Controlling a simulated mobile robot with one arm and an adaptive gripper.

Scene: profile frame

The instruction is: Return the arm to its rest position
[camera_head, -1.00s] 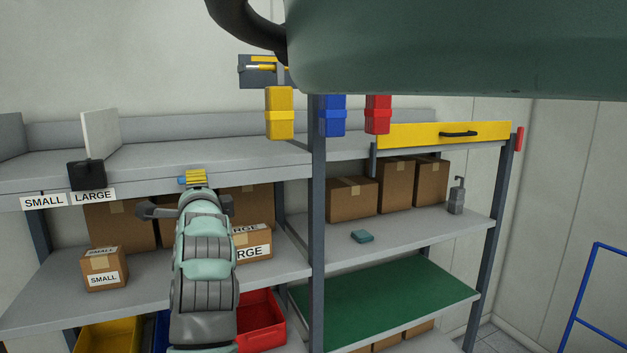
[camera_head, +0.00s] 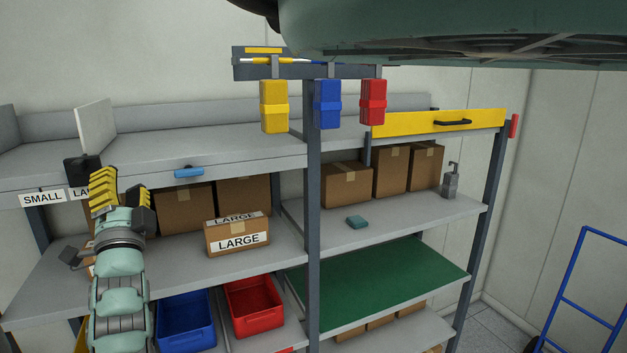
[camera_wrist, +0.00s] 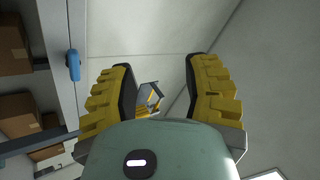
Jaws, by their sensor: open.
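My gripper (camera_head: 121,192) is at the left of the head view, in front of the shelf unit and partly over the LARGE label on the shelf edge. Its yellow ribbed fingers point up. In the wrist view my gripper (camera_wrist: 160,88) shows both fingers spread apart with nothing between them. My arm runs down from it to the bottom edge of the picture and hides part of the left shelf.
A LARGE box (camera_head: 237,238) stands on the middle shelf (camera_head: 170,275). A blue bin (camera_head: 186,322) and a red bin (camera_head: 254,297) sit below. Yellow, blue and red cases hang above. A blue cart frame (camera_head: 585,290) stands at right, with clear floor beside it.

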